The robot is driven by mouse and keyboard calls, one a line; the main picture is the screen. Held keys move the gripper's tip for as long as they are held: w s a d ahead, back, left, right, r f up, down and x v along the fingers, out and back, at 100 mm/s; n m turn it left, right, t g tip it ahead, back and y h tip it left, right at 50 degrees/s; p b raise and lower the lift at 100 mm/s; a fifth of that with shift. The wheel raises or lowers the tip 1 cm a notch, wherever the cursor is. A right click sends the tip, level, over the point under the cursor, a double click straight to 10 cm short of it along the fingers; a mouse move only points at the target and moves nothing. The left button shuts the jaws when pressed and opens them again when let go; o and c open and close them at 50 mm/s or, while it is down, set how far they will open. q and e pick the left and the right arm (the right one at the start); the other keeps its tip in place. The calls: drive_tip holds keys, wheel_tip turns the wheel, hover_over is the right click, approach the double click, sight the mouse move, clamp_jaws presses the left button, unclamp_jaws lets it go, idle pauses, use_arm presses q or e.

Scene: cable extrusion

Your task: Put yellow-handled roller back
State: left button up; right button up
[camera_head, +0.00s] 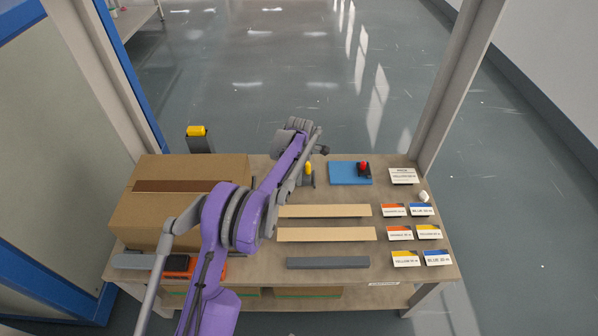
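A small yellow-handled tool (308,168), likely the roller, shows near the middle back of the table, with a dark grey part below its handle. My purple and grey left arm rises from the lower left, and its far end is beside this tool. The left gripper's fingers are not clear, so I cannot tell whether they touch the tool. A blue pad (343,173) lies to the right, with a red-handled tool (363,169) on its right part. My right gripper is out of view.
A cardboard box (150,215) fills the table's left side. A grey device with a yellow top (197,131) shows behind it. Two tan strips (325,211) and a grey bar (328,263) lie mid-table. Several label cards (400,233) lie right. Posts flank the table.

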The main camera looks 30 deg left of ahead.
use_arm(q)
drive_tip(key=shift+s+f+b, duration=0.1)
drive_tip(key=shift+f+b, duration=0.2)
